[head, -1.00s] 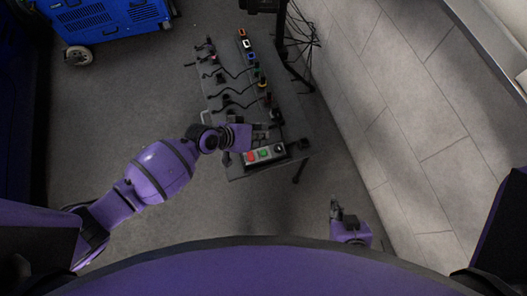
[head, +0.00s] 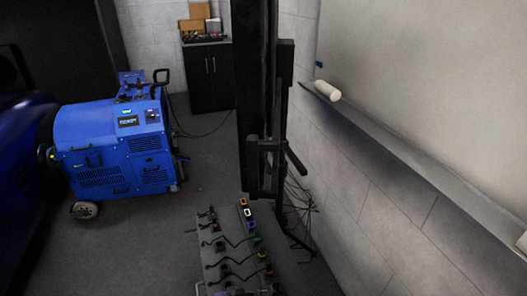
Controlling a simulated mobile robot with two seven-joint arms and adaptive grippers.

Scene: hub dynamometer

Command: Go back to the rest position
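Neither of my grippers can be made out in the head view, so their state and what they touch are hidden. The view looks out over the room. The dark table (head: 232,240) with several cables and coloured connectors shows only in its far part at the bottom centre; its near end is cut off by the lower edge.
A blue wheeled dynamometer (head: 120,150) with a lit display stands at the left. A dark upright stand (head: 262,110) rises behind the table. A black cabinet (head: 208,75) with boxes is at the back. A wall ledge (head: 410,160) runs along the right. Grey floor is open between.

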